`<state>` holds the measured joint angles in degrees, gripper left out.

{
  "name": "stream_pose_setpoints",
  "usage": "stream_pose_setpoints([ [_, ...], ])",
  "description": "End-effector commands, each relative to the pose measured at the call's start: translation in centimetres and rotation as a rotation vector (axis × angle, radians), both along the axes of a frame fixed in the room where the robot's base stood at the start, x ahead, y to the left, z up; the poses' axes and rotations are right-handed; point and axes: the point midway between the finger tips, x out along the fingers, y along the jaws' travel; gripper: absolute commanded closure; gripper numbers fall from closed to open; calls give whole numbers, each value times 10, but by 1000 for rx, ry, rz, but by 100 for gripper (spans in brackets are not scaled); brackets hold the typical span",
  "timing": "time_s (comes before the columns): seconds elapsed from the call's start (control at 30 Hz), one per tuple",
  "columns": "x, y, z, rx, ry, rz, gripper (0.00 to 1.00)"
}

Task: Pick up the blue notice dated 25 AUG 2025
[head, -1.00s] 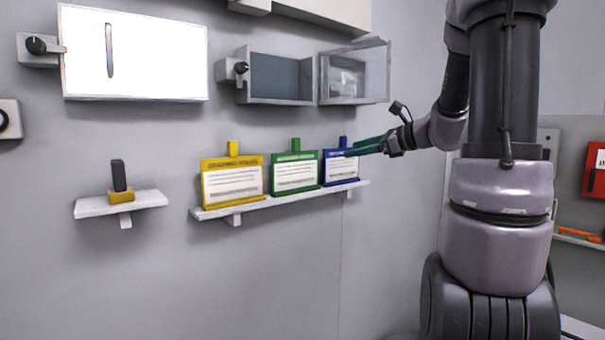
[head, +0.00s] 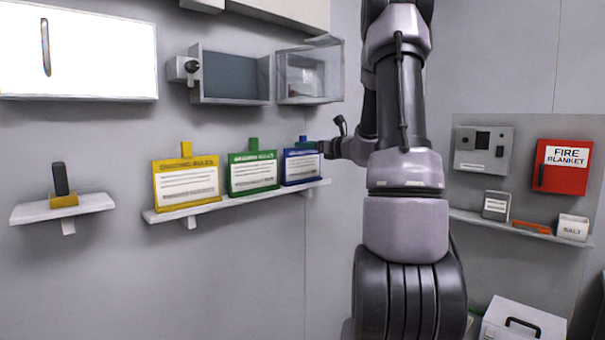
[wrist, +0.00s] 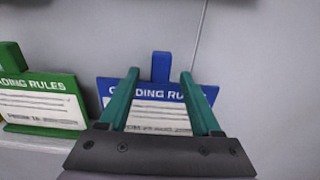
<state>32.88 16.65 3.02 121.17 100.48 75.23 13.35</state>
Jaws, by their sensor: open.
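The blue notice (head: 301,168) stands at the right end of a white wall shelf, with a blue tab on top. In the head view my gripper's fingers (head: 312,147) are at the notice's upper right, partly hard to make out.
A green notice (head: 252,173) and a yellow notice (head: 187,183) stand to the left on the same shelf (head: 240,202). A clear box (head: 308,75) is fixed to the wall above. A small shelf (head: 62,208) holds a black-handled item at left. A red fire blanket box (head: 562,167) hangs at right.

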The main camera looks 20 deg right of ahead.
Motion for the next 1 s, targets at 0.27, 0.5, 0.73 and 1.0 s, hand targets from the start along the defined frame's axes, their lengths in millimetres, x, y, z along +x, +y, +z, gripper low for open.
stream_pose_setpoints([
  [0.27, 26, 10, 1, -1, 0, 1, 35],
  [0.5, 26, 10, 1, -1, 0, 0, 54],
  [0.73, 26, 9, 1, -1, 0, 1, 100],
  [1.0, 26, 9, 1, -1, 0, 1, 100],
])
